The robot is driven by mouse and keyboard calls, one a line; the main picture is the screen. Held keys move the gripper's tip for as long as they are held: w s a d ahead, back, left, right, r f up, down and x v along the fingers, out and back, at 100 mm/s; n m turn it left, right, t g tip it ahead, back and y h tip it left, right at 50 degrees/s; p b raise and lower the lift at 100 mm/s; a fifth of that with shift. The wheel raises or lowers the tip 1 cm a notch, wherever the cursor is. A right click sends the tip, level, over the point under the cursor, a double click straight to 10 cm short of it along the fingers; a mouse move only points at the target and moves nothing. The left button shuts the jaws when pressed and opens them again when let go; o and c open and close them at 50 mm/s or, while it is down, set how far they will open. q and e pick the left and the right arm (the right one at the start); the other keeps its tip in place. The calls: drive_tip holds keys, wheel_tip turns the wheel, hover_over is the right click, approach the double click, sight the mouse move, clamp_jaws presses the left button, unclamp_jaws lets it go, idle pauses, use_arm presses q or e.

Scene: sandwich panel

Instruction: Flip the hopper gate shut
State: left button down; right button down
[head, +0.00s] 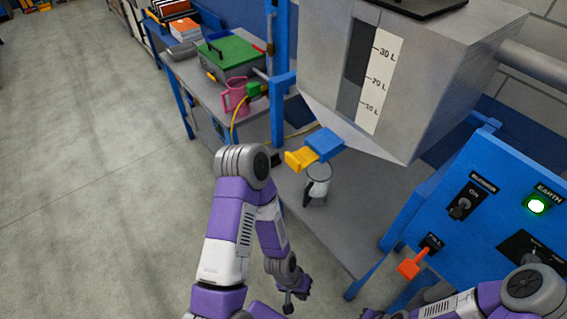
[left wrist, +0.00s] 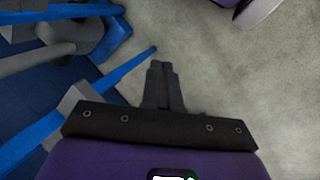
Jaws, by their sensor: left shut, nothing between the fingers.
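The hopper (head: 425,85) is a grey metal bin with a litre scale at the upper right. Under its lower edge is a blue block (head: 325,142) with a yellow handle (head: 301,159) pointing left, apparently the gate. Whether the gate is open cannot be told. My left gripper (head: 288,307) is low near the bottom of the head view, below the handle and well apart from it. Its fingers (left wrist: 161,75) are together and empty in the left wrist view. My right arm enters at the bottom right; its gripper fingers do not show.
A light jug with a dark handle (head: 318,184) stands on the grey bench below the gate. A blue control panel (head: 487,205) with an orange lever (head: 412,265) and a lit green lamp (head: 537,206) is at the right. Open floor (head: 90,170) lies left.

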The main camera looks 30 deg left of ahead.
sight(290, 160)
use_arm(q)
drive_tip(key=w+a+r+n+t+h, duration=0.1)
drive_tip(key=w+a+r+n+t, duration=0.2)
drive_tip(key=a+r+n+t, duration=0.2)
drive_tip(key=w+a+r+n+t+h+b, duration=0.1)
drive_tip(key=w+a+r+n+t, duration=0.2)
drive_tip(key=a+r+n, duration=0.9)
drive_tip(key=w+a+r+n+t+b, duration=0.1)
drive_tip(key=w+a+r+n+t, duration=0.2)
drive_tip(key=a+r+n+t, duration=0.5)
wheel_tip(290, 160, up, 3)
drive_tip(key=n, duration=0.3)
drive_tip(key=shift+w+a+f+n+h, duration=0.15)
drive_tip(key=shift+w+n+h, duration=0.15)
drive_tip(key=shift+w+h, duration=0.1)
drive_tip(key=shift+w, duration=0.1)
drive_tip(key=x, duration=0.4)
drive_tip(key=b+x, duration=0.1)
drive_tip(key=x, duration=0.4)
drive_tip(key=b+x, duration=0.1)
drive_tip(key=x, duration=0.4)
drive_tip(key=shift+r, duration=0.2)
